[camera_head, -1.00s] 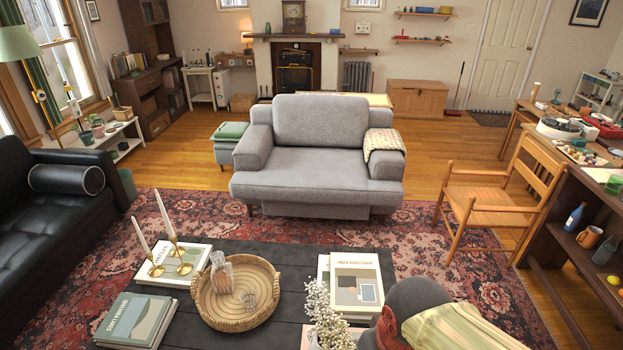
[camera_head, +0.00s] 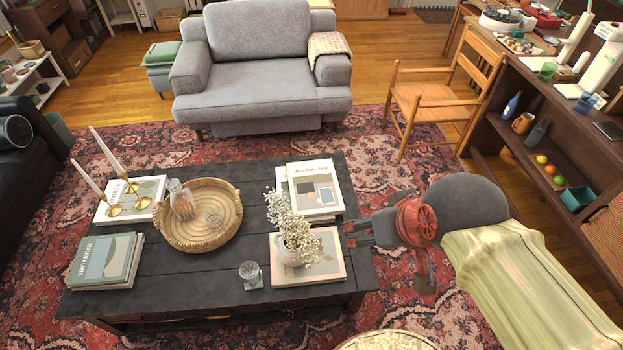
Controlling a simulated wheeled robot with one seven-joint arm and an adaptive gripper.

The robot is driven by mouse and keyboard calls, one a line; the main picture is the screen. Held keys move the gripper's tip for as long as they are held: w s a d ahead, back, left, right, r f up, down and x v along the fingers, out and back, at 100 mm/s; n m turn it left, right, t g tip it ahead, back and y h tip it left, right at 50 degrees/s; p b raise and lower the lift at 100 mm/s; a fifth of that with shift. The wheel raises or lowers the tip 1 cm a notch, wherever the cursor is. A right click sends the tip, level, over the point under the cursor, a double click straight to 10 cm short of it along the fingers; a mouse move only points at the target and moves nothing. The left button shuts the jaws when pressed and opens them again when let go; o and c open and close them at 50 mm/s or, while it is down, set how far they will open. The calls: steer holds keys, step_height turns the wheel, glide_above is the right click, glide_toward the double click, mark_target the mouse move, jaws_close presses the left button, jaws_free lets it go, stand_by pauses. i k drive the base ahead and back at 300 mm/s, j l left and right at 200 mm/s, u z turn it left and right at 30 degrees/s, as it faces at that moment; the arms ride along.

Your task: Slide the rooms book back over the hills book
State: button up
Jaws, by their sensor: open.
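Two books lie stacked at the back right of the dark table (camera_head: 222,292). The upper one, with dark rectangles on a pale cover (camera_head: 316,188), looks like the rooms book. My gripper (camera_head: 348,233) is open and empty at the table's right edge, in front of and right of this stack, beside the front book. Its fingers point left. I cannot tell its height.
A pinkish book (camera_head: 325,262) bears a vase of white flowers (camera_head: 290,248) just in front of the stack. A glass (camera_head: 250,272), a woven tray (camera_head: 190,244), green books (camera_head: 102,262) and brass candlesticks (camera_head: 134,195) stand further left. An armchair (camera_head: 262,85) is behind.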

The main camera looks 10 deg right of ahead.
mark_target(314, 189)
steer(key=l+u, duration=0.1)
steer(key=l, duration=0.4)
steer(key=k+l+u, duration=0.1)
steer(key=l, duration=0.35)
steer(key=i+l+u, duration=0.15)
steer(key=l, duration=0.3)
steer(key=i+l+u, duration=0.2)
steer(key=l, duration=0.25)
steer(key=l+u, duration=0.15)
steer(key=l, duration=0.3)
steer(key=i+l+u, duration=0.35)
steer(key=i+l, duration=0.3)
steer(key=i, duration=0.2)
